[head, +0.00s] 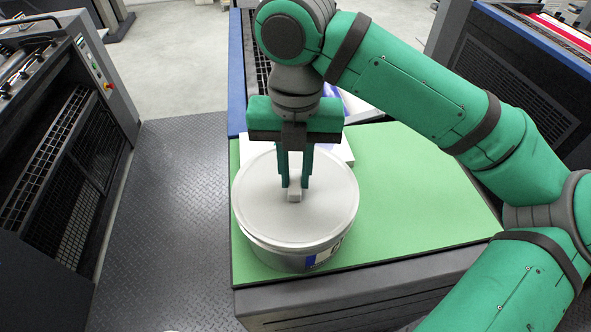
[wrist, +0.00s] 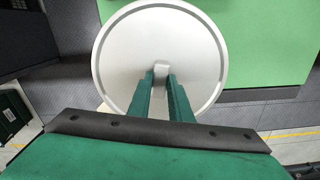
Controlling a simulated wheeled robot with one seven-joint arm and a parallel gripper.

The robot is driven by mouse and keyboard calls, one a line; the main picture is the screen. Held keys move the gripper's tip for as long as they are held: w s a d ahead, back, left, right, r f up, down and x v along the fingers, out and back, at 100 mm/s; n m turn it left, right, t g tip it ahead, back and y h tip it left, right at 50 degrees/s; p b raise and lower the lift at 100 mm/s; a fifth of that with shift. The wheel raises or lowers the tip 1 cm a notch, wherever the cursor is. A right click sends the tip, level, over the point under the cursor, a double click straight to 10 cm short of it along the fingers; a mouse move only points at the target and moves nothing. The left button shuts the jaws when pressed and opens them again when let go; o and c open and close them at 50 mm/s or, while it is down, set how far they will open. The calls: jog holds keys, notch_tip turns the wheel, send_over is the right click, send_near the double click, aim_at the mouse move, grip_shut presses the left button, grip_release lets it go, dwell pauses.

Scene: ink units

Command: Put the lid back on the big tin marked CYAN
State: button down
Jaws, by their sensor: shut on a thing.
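The big tin (head: 285,260) is a round, pale grey tin standing at the left front of the green mat. A blue patch and part of a dark letter show on its side; the word cannot be read. The round grey lid (head: 325,210) lies over the tin's top and covers its opening. It also shows in the wrist view (wrist: 120,60). My gripper (head: 295,190) points down with its fingers shut on the small knob (head: 295,196) at the lid's middle. I cannot tell whether the lid is fully seated or just above the rim.
The green mat (head: 410,200) is bare to the right of the tin. White and purple printed sheets (head: 355,108) lie behind the tin, partly hidden by my arm. A dark machine (head: 75,150) stands at the left beyond the dark plate floor (head: 170,220).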

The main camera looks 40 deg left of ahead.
jog(key=c, duration=1)
grip_release()
jog(key=shift+c, duration=0.2)
jog(key=shift+r, duration=3.5)
